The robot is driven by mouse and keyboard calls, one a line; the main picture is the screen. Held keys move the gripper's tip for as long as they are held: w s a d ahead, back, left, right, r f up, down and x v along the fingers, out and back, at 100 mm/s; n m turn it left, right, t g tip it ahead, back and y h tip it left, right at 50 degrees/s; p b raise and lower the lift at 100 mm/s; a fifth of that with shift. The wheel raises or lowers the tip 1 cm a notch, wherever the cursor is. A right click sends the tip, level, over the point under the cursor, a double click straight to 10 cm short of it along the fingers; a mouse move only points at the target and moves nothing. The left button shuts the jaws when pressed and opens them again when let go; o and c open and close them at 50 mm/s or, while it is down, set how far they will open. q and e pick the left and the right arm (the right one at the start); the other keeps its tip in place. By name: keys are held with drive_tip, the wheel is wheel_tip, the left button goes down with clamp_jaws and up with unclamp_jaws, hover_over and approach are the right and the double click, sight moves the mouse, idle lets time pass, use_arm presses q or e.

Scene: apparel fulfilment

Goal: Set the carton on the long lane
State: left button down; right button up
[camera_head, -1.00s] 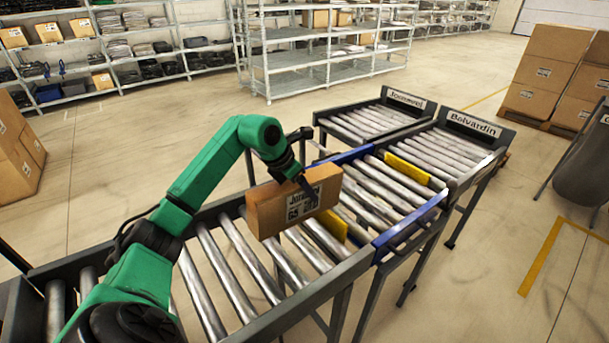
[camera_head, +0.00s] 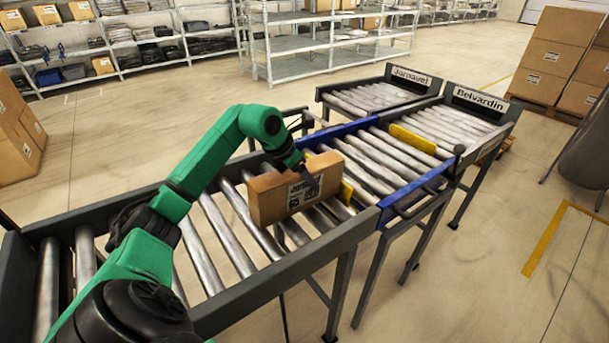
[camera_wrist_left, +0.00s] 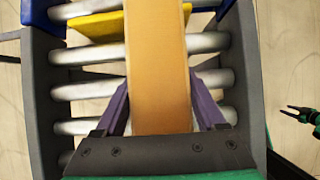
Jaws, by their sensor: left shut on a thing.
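The carton (camera_head: 283,195) is a brown box with a white label reading Jornavel. My left gripper (camera_head: 308,179) is shut on it. In the left wrist view the carton (camera_wrist_left: 157,70) stands between the two purple fingers of my left gripper (camera_wrist_left: 160,112). The carton is upright, low over the near roller conveyor (camera_head: 218,240); I cannot tell if it touches the rollers. Beyond lie two roller lanes, the Jornavel lane (camera_head: 365,97) on the left and the Belvardin lane (camera_head: 440,130) on the right. My right gripper (camera_wrist_left: 296,113) shows small and open at the wrist view's right edge.
A blue-framed roller section (camera_head: 375,160) joins the near conveyor to the lanes. A yellow bar (camera_head: 413,139) lies across it, and another (camera_head: 350,190) is just right of the carton. Grey shelves (camera_head: 300,60) and stacked boxes (camera_head: 545,60) stand behind.

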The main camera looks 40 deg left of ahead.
drive_tip(key=shift+d, duration=0.15)
use_arm(q)
drive_tip(key=shift+c, duration=0.4)
unclamp_jaws()
drive_tip(key=shift+r, duration=0.1)
drive_tip(key=shift+o, duration=0.4)
drive_tip(key=shift+s, duration=0.1)
use_arm(e)
drive_tip(key=shift+d, duration=0.2)
use_arm(q)
drive_tip(key=b+v, duration=0.1)
drive_tip(key=v, duration=1.3)
drive_tip(key=shift+s+r, duration=0.1)
drive_tip(key=shift+r, duration=0.15)
use_arm(e)
drive_tip(key=shift+f, duration=0.75)
